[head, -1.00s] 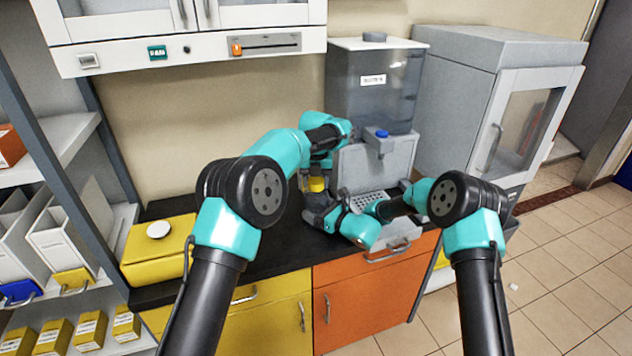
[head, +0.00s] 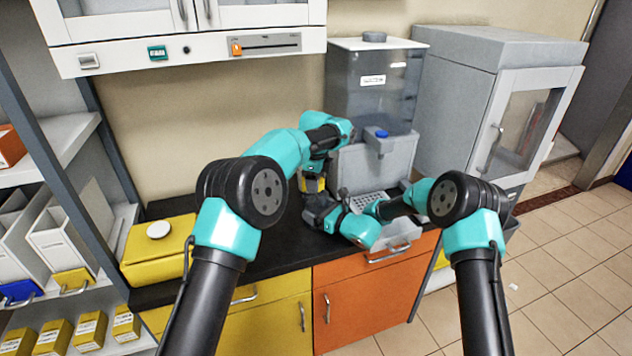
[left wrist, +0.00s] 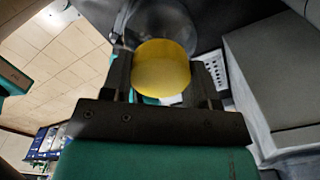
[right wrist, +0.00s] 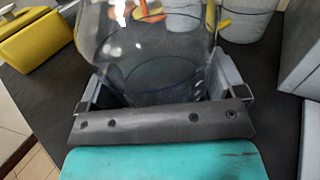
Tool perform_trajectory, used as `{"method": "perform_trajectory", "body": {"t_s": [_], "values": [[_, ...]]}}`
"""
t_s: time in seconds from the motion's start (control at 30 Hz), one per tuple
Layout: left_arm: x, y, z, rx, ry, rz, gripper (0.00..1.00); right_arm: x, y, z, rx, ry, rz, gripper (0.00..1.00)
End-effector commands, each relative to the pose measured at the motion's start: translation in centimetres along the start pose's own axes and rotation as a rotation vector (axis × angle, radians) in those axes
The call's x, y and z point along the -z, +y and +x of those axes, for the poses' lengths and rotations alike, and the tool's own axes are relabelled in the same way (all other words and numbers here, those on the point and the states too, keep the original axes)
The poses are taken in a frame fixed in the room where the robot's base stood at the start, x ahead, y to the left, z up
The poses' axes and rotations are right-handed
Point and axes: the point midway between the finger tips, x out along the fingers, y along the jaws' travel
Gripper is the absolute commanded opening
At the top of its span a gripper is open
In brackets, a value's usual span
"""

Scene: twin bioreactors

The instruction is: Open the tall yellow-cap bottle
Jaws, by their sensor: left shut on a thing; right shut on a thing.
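The yellow cap (head: 312,185) shows between the fingers of my left gripper (head: 313,178) in the head view. The left wrist view shows the round cap (left wrist: 162,68) held from both sides, with the clear bottle (left wrist: 148,22) just beyond it. My right gripper (head: 318,208) is lower, shut on the clear bottle body (right wrist: 150,50), as the right wrist view shows. The bottle is mostly hidden by my arms in the head view. Whether the cap is seated on or loose from the neck cannot be told.
A yellow box with a white lid (head: 160,245) is at the left of the black counter (head: 265,250). A grey dispenser tank (head: 368,90) stands behind my grippers, with a drip grid (head: 370,203) below. A grey cabinet (head: 455,100) is to the right.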

Motion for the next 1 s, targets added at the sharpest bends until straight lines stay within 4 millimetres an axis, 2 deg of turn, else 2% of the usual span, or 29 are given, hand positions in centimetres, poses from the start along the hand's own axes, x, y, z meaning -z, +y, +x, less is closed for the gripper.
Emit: {"method": "perform_trajectory", "body": {"t_s": [1.0], "values": [[0.01, -0.02, -0.08, -0.001, -0.001, -1.374, 0.26, -0.01, -0.07, -0.01, 0.002, 0.0, 0.001, 0.23]]}}
